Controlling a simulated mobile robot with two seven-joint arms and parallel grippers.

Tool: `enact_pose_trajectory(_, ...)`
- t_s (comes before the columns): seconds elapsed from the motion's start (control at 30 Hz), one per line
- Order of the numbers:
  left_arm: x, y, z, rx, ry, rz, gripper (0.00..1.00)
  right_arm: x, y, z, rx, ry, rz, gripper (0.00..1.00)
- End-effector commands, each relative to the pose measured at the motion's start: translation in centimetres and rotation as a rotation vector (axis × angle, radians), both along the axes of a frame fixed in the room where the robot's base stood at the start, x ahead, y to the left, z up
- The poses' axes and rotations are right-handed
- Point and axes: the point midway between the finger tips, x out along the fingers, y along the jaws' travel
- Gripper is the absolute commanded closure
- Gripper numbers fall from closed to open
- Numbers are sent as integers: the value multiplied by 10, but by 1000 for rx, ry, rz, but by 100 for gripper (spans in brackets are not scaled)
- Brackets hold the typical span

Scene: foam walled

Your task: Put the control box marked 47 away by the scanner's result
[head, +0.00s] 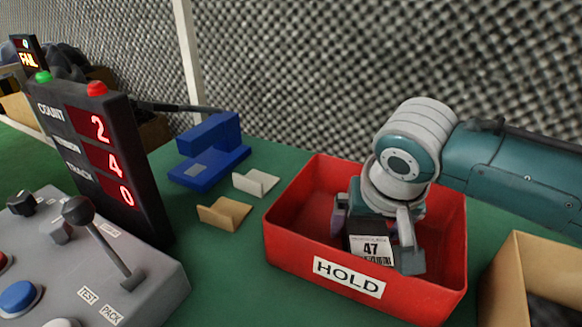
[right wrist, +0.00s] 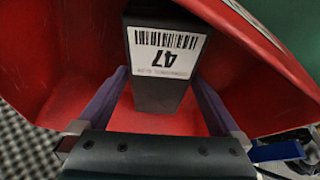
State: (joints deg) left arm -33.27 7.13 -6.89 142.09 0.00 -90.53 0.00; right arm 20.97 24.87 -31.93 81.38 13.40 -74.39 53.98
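The control box marked 47 (head: 371,246) is dark, with a white barcode label. It is inside the red bin labelled HOLD (head: 285,248), tilted with its label facing up and forward. My right gripper (head: 376,238) reaches down into the bin, its fingers on both sides of the box and close against it. The right wrist view shows the box (right wrist: 160,95) between the fingertips (right wrist: 160,73). Whether the box touches the bin floor is hidden. A small display at the far left (head: 28,58) reads FAIL. My left gripper is not in view.
A control panel with lever and buttons (head: 90,270) fills the lower left. Behind it stands a dark COUNT display (head: 105,150). A blue block (head: 210,155) and two small card holders, white (head: 255,183) and tan (head: 224,214), lie left of the bin. A cardboard box (head: 510,275) stands right.

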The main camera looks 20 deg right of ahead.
Motion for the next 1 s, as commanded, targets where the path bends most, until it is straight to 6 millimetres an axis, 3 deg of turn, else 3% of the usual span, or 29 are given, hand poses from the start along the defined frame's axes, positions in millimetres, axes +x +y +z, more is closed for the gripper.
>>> enact_pose_trajectory(0.23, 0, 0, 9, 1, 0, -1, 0, -3, 2, 15, 0, -1, 1, 0)
enact_pose_trajectory(0.5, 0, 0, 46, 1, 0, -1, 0, -22, 12, 72, 2, -2, 1, 0)
enact_pose_trajectory(0.7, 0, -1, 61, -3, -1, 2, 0, -35, 18, 104, 1, -2, 1, 0)
enact_pose_trajectory(0.87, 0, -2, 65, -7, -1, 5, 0, -43, 23, 113, 4, 3, 13, 0)
enact_pose_trajectory(1.0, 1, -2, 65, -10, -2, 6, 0, -75, 49, 104, 35, 34, 154, 0)
